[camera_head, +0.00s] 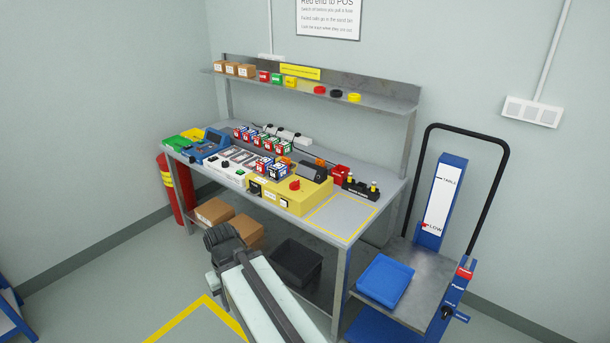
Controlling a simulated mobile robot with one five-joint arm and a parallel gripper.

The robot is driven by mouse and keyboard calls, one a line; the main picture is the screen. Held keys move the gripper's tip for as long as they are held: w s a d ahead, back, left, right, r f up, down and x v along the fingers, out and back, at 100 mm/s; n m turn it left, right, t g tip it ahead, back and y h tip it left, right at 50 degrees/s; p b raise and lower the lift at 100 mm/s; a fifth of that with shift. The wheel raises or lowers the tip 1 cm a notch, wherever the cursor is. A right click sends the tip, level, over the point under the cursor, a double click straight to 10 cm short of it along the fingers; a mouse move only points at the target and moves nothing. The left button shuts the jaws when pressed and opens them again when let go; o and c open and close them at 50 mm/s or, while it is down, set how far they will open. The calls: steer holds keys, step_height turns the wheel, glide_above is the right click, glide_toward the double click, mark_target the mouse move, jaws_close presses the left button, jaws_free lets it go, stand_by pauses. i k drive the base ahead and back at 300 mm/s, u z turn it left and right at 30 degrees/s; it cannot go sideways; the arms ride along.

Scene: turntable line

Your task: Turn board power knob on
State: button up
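A yellow box (318,194) sits at the front of the workbench, with a red knob (295,185) on its top and a dark switch (256,190) on its front face. A white unit (224,172) to its left carries small dark knobs. I cannot read their labels, so I cannot tell which is the board power knob or how it is set. My gripper (222,238) is dark and hangs in front of the bench, below and left of the yellow box, apart from it. Its fingers are too small and dark to tell whether they are open.
The workbench (361,182) holds several coloured blocks, a blue device (212,143) and a yellow-outlined empty area (342,216) at right. A shelf (380,98) runs behind. A blue lift trolley (441,205) with a blue tray (385,280) stands right.

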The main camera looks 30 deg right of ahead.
mark_target(295, 186)
steer(key=z, duration=0.2)
steer(key=i, duration=1.4)
steer(key=u, duration=0.35)
